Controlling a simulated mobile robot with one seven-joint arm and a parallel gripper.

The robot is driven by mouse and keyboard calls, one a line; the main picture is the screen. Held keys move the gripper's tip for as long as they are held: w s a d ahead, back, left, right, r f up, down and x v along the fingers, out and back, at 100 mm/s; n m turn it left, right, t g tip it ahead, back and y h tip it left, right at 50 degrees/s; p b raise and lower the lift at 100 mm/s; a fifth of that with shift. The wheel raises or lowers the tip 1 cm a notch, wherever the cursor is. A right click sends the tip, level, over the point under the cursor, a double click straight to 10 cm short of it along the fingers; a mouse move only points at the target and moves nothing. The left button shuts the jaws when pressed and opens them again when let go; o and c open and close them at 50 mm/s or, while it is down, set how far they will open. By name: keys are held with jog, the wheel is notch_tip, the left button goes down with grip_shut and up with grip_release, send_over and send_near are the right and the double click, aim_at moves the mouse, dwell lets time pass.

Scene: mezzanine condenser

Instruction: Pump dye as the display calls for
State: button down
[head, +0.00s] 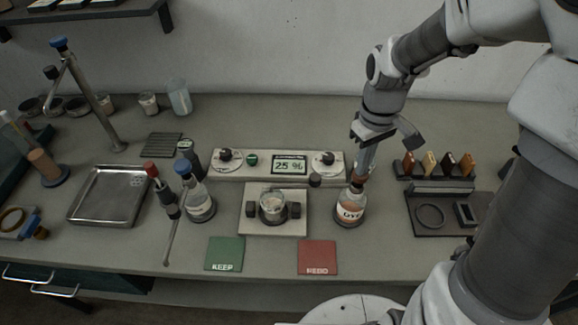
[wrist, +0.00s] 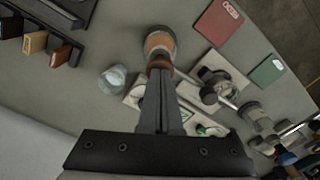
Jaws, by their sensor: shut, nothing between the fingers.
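The dye bottle (head: 349,211), with a white label and reddish-brown contents, stands upright right of the centre plate; it also shows in the wrist view (wrist: 159,42). My gripper (head: 358,180) is shut and empty, pointing down over the bottle's top. In the wrist view the closed fingertips (wrist: 160,72) overlap the brown pump top; I cannot tell whether they touch it. The display (head: 289,164) reads "25 %". A small clear glass beaker (head: 273,207) sits on the pale plate (head: 274,230) between two dark blocks; its contents are unclear.
A blue-capped bottle (head: 199,202) stands left of the plate. A green KEEP card (head: 225,254) and red REDO card (head: 317,257) lie in front. A glass (wrist: 114,79) stands near my fingers. A rack of coloured samples (head: 430,165) is at right.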

jog(key=shift+f, duration=0.5)
jog(key=shift+r, duration=0.1)
jog(key=shift+r+p, duration=2.2)
jog(key=shift+r, duration=0.75)
jog(key=shift+r, duration=0.1)
jog(key=s+r+m+t, duration=0.5)
jog(key=s+r+m, duration=0.1)
jog(key=s+r, duration=0.8)
jog(key=shift+t, duration=0.3)
jog(key=shift+w+r, duration=0.1)
